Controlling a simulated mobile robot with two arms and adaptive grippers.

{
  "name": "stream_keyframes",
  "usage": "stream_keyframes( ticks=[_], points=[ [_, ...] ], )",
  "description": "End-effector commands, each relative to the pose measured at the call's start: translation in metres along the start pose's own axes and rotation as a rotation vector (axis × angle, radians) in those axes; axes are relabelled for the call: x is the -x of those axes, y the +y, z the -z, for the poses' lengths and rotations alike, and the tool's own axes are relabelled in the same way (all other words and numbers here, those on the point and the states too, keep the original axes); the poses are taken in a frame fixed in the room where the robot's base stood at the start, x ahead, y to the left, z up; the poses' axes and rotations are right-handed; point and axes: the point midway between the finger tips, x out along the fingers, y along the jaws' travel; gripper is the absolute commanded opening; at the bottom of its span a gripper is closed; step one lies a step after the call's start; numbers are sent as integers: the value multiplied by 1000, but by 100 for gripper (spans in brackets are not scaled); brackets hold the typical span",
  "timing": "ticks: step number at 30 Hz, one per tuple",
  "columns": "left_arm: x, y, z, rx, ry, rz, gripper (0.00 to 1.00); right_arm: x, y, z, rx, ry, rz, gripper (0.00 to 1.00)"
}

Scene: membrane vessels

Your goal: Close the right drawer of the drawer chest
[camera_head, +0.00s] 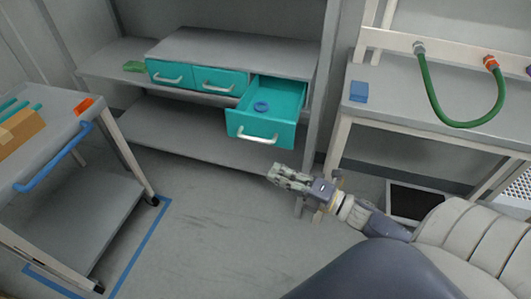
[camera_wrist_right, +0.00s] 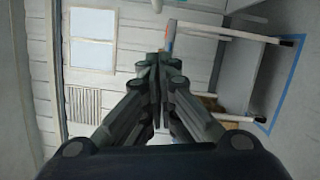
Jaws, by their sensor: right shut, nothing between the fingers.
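The drawer chest (camera_head: 235,48) is a grey-topped unit with a row of teal drawers, set into a grey shelf in the head view. Its right drawer (camera_head: 262,124) is pulled out and holds a small blue round item (camera_head: 261,106). The left drawer (camera_head: 168,74) and middle drawer (camera_head: 219,81) are shut. My right gripper (camera_head: 274,174) is shut and empty, below and slightly right of the open drawer's handle (camera_head: 258,138), apart from it. It also shows shut in the right wrist view (camera_wrist_right: 157,62). My left gripper is not in view.
A grey cart (camera_head: 60,135) with a blue handle stands at the left. The floor (camera_head: 200,210) between cart and gripper is clear.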

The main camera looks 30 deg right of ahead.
Motion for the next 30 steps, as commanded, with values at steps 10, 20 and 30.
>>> stream_keyframes(
  ticks=[10, 20, 30],
  points=[
    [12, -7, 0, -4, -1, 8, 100, -59, 1, -9, 1, -3, 2, 0],
    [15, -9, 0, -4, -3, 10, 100, -65, 0, -38, -3, -2, 1, 0],
    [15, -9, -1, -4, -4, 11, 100, -65, 0, -39, -3, -2, 1, 0]
  ],
)
